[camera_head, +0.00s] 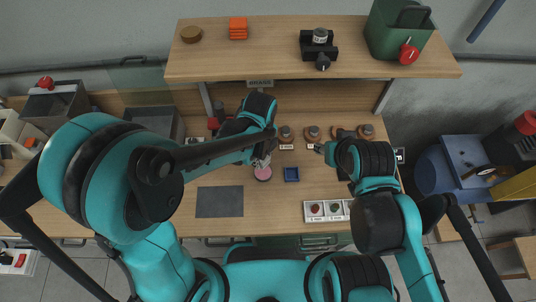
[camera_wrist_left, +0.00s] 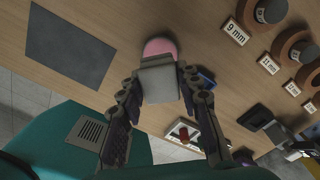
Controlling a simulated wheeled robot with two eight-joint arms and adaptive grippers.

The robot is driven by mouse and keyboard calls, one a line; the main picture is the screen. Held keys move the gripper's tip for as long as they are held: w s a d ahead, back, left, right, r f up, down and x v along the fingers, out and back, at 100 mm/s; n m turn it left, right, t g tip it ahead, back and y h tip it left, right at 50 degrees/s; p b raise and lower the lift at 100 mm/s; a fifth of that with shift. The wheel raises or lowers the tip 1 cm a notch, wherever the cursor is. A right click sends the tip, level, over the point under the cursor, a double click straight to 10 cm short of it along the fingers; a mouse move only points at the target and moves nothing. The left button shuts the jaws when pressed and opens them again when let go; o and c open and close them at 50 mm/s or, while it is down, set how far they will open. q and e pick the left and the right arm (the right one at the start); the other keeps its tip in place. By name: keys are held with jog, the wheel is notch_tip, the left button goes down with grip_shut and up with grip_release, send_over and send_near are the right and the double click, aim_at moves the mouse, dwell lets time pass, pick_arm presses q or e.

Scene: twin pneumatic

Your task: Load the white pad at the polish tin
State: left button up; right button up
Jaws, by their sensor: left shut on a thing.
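The polish tin, a round pink-topped thing (camera_head: 263,174), stands on the wooden bench; its pink top also shows in the left wrist view (camera_wrist_left: 158,47), just beyond the held pad. Whether the pad touches the pink top cannot be told. My right gripper (camera_head: 322,148) is over the bench at the right, its fingers too small to read.
A small blue tray (camera_head: 291,174) sits right of the tin. A dark mat (camera_head: 220,202) lies left. A white panel with coloured round parts (camera_head: 311,218) is at the front right. Several brown discs with size labels (camera_wrist_left: 260,15) line the back. A shelf (camera_head: 280,66) overhangs the bench's rear.

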aim_at(263, 172)
pick_arm(q)
jog(key=shift+f, duration=0.15)
jog(key=shift+s+d+f+b, duration=0.15)
jog(key=shift+d+f+b, duration=0.05)
jog(key=shift+f+b, duration=0.35)
notch_tip(263, 172, down, 4)
jog(key=b, duration=0.2)
jog(key=shift+a+r+b, duration=0.1)
jog(key=shift+r+b, duration=0.1)
jog(key=shift+b, duration=0.2)
jog(key=shift+f+b, duration=0.3)
jog(key=shift+f, duration=0.15)
jog(key=shift+f+b, duration=0.6)
jog(key=shift+b, duration=0.05)
dwell(1.0)
jog(key=shift+r, duration=0.1)
notch_tip(263, 172, up, 7)
jog(key=p, duration=0.5)
dwell(0.7)
